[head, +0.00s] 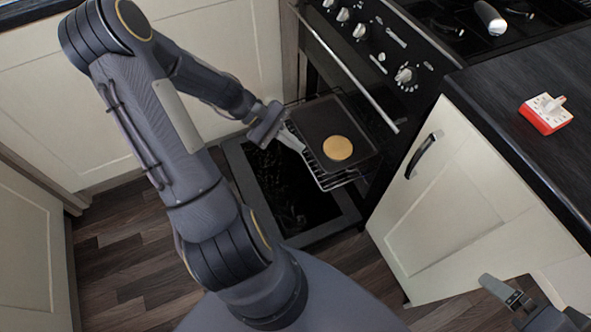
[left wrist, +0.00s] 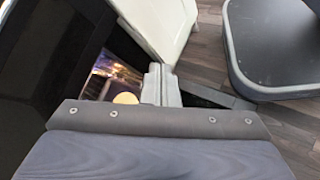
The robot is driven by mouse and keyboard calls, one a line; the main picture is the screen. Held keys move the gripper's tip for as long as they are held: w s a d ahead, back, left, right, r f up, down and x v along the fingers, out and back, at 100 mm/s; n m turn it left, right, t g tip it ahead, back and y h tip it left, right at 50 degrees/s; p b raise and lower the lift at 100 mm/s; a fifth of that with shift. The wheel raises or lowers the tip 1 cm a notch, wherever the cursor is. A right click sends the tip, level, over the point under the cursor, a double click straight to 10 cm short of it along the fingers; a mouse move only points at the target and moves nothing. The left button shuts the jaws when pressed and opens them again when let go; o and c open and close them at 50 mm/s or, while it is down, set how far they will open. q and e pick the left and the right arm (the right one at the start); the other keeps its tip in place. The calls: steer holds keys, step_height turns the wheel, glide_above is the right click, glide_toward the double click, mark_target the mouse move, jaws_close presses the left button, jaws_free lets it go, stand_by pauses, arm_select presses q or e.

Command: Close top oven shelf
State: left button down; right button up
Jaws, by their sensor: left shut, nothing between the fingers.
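The top oven shelf (head: 331,181) is a wire rack slid out of the oven, over the lowered glass oven door (head: 235,160). A dark tray (head: 318,118) with a round tan item (head: 337,148) lies on it. The tan item also shows in the left wrist view (left wrist: 125,98). My left gripper (head: 301,150) is shut and empty at the shelf's left front edge; I cannot tell whether it touches. Its closed fingers show in the left wrist view (left wrist: 160,85). My right gripper (head: 508,292) is low at the right, its fingers partly out of frame, far from the shelf.
The oven's knob panel (head: 358,45) and door-top rail are above the shelf. A cream cabinet (head: 440,200) with a dark handle stands close on the right. A red and white item (head: 546,112) sits on the dark counter (head: 515,90). Open wooden floor (head: 120,270) lies at left.

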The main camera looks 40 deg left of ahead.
arm_select(q)
steer(key=s+a+f+n+t+y+b, duration=0.1)
steer(key=a+f+n+t+b, duration=0.35)
steer(key=f, duration=0.45)
steer(key=a+f+n+t+y+b, duration=0.1)
steer(key=a+f+n+t+b, duration=0.35)
steer(key=f, duration=0.55)
steer(key=s+a+f+n+t+b, duration=0.1)
steer(key=a+f+n+t+b, duration=0.1)
steer(key=a+f+n+t, duration=0.45)
steer(key=w+d+f+g+b, duration=0.2)
steer(key=w+d, duration=0.6)
steer(key=w, duration=0.4)
steer(key=shift+d+f+b, duration=0.15)
steer(key=shift+f+b, duration=0.1)
steer(key=shift+b, duration=0.4)
arm_select(e)
step_height(320, 180, down, 16)
arm_select(q)
steer(key=shift+w+g, duration=0.1)
steer(key=shift+g, duration=0.15)
